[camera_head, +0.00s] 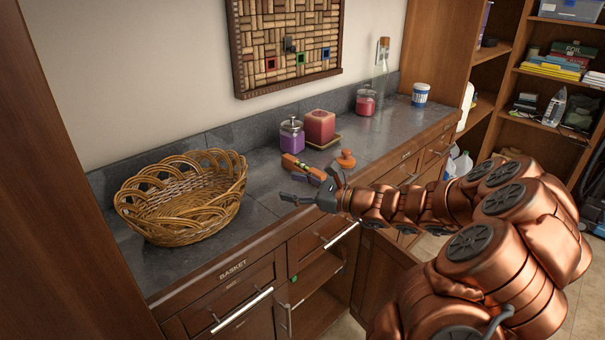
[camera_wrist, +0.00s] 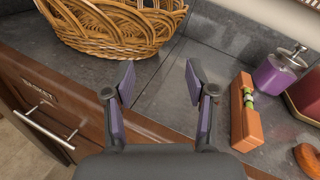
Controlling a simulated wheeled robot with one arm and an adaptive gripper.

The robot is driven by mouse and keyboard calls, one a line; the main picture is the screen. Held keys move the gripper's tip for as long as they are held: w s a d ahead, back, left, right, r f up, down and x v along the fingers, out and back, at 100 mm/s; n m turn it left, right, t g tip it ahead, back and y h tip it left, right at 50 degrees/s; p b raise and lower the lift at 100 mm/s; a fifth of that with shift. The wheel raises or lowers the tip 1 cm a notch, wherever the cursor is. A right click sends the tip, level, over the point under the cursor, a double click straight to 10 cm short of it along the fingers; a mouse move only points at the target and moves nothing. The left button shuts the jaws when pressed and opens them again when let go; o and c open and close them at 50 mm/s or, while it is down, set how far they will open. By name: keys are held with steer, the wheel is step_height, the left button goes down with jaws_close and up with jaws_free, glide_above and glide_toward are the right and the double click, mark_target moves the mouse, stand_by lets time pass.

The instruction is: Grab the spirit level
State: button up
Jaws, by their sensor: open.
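The spirit level (camera_head: 292,163) is a short orange-brown block lying on the grey counter, near its front edge. In the wrist view it (camera_wrist: 246,124) shows a yellow-green vial and lies just right of my gripper's right finger, apart from it. My gripper (camera_wrist: 160,82) is open and empty, with bare counter between its fingers. In the head view my gripper (camera_head: 312,187) is over the counter's front edge, in front of the level and partly overlapping it in the picture.
A wicker basket (camera_head: 180,212) stands to the left. Behind the level are a purple jar (camera_head: 292,138) and a red candle (camera_head: 319,127). A small orange object (camera_head: 346,159) sits to its right. Below the counter, drawers with metal handles (camera_head: 243,310) line the front.

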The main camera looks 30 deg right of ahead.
mark_target(324, 176)
steer(key=d+f+m+t+h, duration=0.2)
steer(key=d+m+h, duration=0.15)
steer(key=d, duration=0.35)
steer(key=d+f+m+t+h, duration=0.1)
steer(key=d+f+m+h, duration=0.2)
steer(key=d, duration=0.5)
steer(key=shift+m+y, duration=0.45)
steer(key=shift+m, duration=0.1)
steer(key=shift+p+x, duration=0.85)
steer(key=shift+x, duration=2.75)
steer(key=shift+c, duration=0.2)
jaws_close()
